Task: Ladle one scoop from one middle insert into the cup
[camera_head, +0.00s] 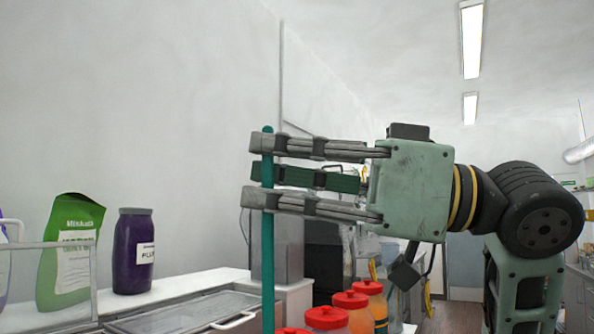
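My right gripper (262,172) reaches in from the right, high in the view. Its fingertips are closed around a long, thin teal handle (267,265), which stands nearly upright. The handle runs down past the bottom edge, so its lower end and any ladle bowl are hidden. No cup is in view. The contents of the inserts cannot be seen; a flat metal lid (170,315) with a handle shows at the bottom left. My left gripper is not in view.
A green pouch (70,250) and a dark purple jar (133,252) stand on a white ledge (190,284) at left. Several red-lidded jars (326,318) stand at bottom center, right of the handle. A grey boxy container (290,245) is behind the handle. The upper left is bare wall.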

